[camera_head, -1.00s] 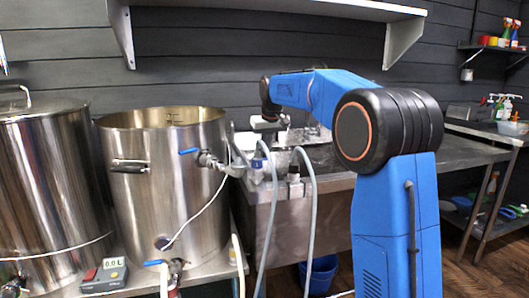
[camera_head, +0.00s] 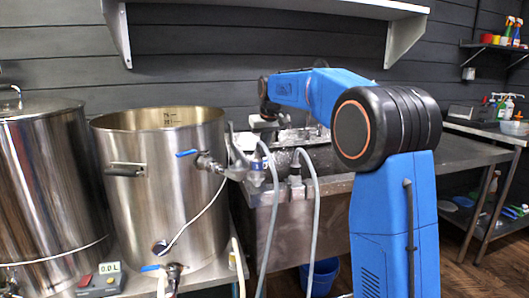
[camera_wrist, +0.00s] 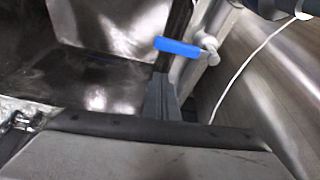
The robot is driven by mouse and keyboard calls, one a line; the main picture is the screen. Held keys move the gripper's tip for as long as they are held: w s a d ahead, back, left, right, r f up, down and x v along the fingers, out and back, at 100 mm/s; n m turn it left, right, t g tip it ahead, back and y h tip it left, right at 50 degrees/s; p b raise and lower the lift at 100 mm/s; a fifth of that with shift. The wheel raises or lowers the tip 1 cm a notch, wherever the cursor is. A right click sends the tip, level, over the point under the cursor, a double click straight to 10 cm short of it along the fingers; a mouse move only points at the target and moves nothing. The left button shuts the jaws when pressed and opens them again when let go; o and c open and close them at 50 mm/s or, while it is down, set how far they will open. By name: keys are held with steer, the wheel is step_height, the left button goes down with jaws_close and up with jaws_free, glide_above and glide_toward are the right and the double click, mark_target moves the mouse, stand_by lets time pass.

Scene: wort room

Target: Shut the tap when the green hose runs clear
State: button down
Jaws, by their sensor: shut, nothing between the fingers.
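A tap with a blue lever (camera_head: 187,153) sits on the side of the open steel kettle (camera_head: 150,190). The lever points left in the head view. In the wrist view the blue lever (camera_wrist: 178,47) lies just beyond my fingertips, with a gap between them. My gripper (camera_wrist: 160,82) is shut and empty, its grey fingers pointing toward the tap. In the head view it is small and partly merges with the fittings right of the tap. Two pale grey hoses (camera_head: 270,220) hang from fittings at the sink's front edge. I see no clearly green hose, and the flow cannot be made out.
A white cable (camera_head: 198,217) runs down the kettle's front. A second steel vessel (camera_head: 45,180) stands left, with a small meter reading 0.0 L (camera_head: 103,279) between. A sink bench (camera_head: 460,155) is behind my arm. A wall shelf (camera_head: 270,8) hangs above.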

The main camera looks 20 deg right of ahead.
steer(key=v, duration=0.9)
steer(key=s, duration=1.2)
steer(key=s+f, duration=0.8)
steer(key=s, duration=0.4)
steer(key=s+f+m, duration=0.1)
steer(key=s+f, duration=0.8)
steer(key=s, duration=0.4)
steer(key=s+f, duration=0.8)
steer(key=s, duration=0.4)
steer(key=shift+s+d+f+t, duration=0.25)
steer(key=shift+s+d+t, duration=0.05)
steer(key=shift+d+t, duration=0.1)
